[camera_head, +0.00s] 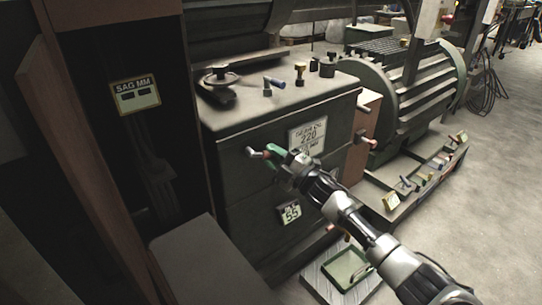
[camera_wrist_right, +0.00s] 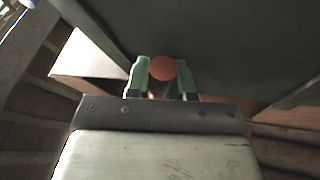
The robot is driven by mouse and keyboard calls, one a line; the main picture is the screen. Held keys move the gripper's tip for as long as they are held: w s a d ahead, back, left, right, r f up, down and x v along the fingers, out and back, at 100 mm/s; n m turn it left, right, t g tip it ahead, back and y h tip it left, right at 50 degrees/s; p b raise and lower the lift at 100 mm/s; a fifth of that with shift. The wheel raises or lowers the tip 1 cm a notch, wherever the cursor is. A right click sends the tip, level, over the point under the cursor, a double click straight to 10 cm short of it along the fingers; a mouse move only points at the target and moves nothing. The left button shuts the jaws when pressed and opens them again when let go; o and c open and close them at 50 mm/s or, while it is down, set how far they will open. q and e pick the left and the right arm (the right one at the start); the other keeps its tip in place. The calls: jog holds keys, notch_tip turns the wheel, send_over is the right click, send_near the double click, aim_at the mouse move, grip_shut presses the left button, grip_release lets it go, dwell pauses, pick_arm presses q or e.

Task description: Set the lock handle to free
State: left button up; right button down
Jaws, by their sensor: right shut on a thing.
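The lock handle (camera_head: 267,154), a short lever with a red part, sticks out from the front of the dark green machine cabinet near its upper middle. My right gripper (camera_head: 279,158) reaches it from the lower right, its green fingers around it. In the right wrist view, the handle's round red end (camera_wrist_right: 163,69) sits between the two green fingers of the gripper (camera_wrist_right: 163,80), which are shut on it. The fingers partly hide the handle's shaft and base. My left gripper is not in view.
The cabinet's front (camera_head: 240,200) bears a "GEAR OIL 220" plate (camera_head: 308,136) and a "55" tag (camera_head: 289,212). Another red-ended handle (camera_head: 372,144) juts out to the right. A green tray (camera_head: 348,268) lies below. The floor at the right is open.

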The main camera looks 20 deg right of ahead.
dwell(0.4)
jog(key=c, duration=1)
grip_release()
jog(key=p+v, duration=0.1)
jog(key=v, duration=0.9)
jog(key=shift+s+d+f, duration=0.1)
jog(key=shift+s+d, duration=0.15)
jog(key=shift+s, duration=0.1)
